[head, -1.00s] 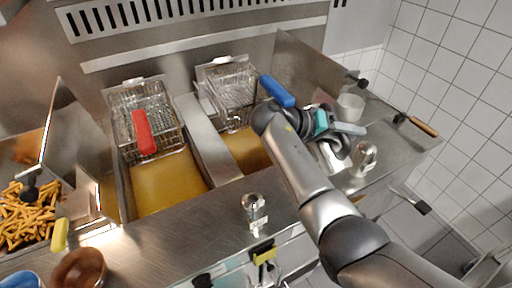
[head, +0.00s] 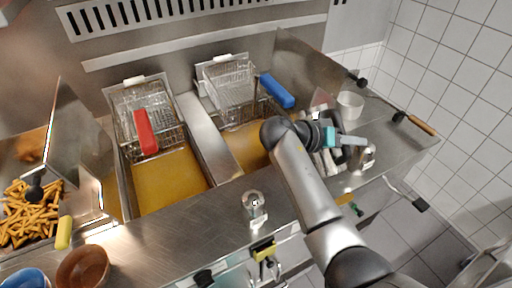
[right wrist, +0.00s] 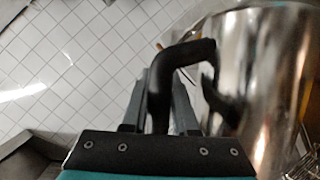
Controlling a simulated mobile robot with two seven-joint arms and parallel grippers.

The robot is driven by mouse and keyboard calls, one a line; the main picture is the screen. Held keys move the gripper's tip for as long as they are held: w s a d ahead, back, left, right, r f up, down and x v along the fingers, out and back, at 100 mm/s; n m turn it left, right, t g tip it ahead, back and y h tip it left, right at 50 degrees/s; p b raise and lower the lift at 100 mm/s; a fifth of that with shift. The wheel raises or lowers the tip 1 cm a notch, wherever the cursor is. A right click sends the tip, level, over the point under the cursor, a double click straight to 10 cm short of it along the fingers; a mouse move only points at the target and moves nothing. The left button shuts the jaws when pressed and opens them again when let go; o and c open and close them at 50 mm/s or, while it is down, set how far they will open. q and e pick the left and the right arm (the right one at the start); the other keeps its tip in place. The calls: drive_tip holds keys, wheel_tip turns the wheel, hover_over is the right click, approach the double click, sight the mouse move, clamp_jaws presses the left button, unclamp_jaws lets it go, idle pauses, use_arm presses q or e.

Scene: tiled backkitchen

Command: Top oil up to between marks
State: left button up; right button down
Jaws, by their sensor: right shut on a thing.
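Two fryer vats hold golden oil: the left vat's oil (head: 168,184) and the right vat's oil (head: 246,146). I cannot make out any level marks. A wire basket with a red handle (head: 145,132) hangs over the left vat, and one with a blue handle (head: 277,91) over the right. My right gripper (head: 354,140) is over the steel counter right of the right vat. In the right wrist view it is shut on the black handle (right wrist: 183,55) of a shiny steel jug (right wrist: 275,75). The jug's contents are hidden. My left gripper is out of view.
A white cup (head: 350,105) stands behind my right gripper. A steel canister (head: 255,208) stands on the front counter and another steel piece (head: 367,158) near my gripper. Fries (head: 28,215) lie at far left. Bowls (head: 82,266) stand at front left.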

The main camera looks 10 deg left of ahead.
drive_tip(key=shift+s+d, duration=0.1)
drive_tip(key=shift+d, duration=0.05)
drive_tip(key=shift+m+t, duration=0.3)
drive_tip(key=shift+f+m+y+b, duration=0.4)
drive_tip(key=shift+f+b, duration=0.25)
drive_tip(key=shift+b, duration=0.05)
drive_tip(key=shift+m+t, duration=0.3)
drive_tip(key=shift+t, duration=0.1)
